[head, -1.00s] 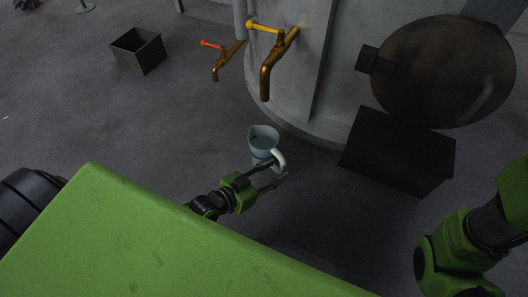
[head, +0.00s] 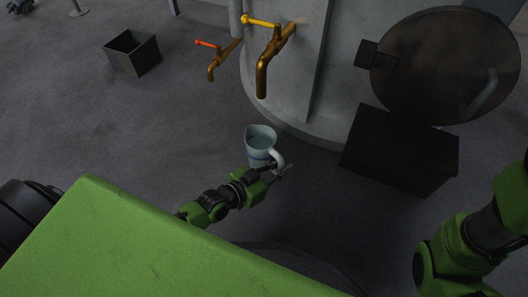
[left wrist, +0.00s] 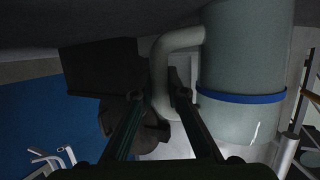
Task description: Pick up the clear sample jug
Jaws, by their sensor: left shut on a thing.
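The clear sample jug (head: 260,145) is pale and see-through with a white handle (head: 278,158). In the head view it is upright in front of the large grey tank. In the left wrist view the jug (left wrist: 245,60) fills the upper right and has a blue band round it. Its handle (left wrist: 160,75) comes down between my fingers. My left gripper (head: 280,172) is shut on the handle; the fingers also show in the left wrist view (left wrist: 158,100). My right arm shows at the right edge of the head view, but its gripper is out of frame.
The grey tank (head: 285,80) has a yellow-handled tap (head: 263,70) and an orange-handled tap (head: 214,66) above the jug. A dark open box (head: 132,54) stands at upper left. Another dark box (head: 400,150) sits below the round hatch (head: 445,70). Floor left of the jug is clear.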

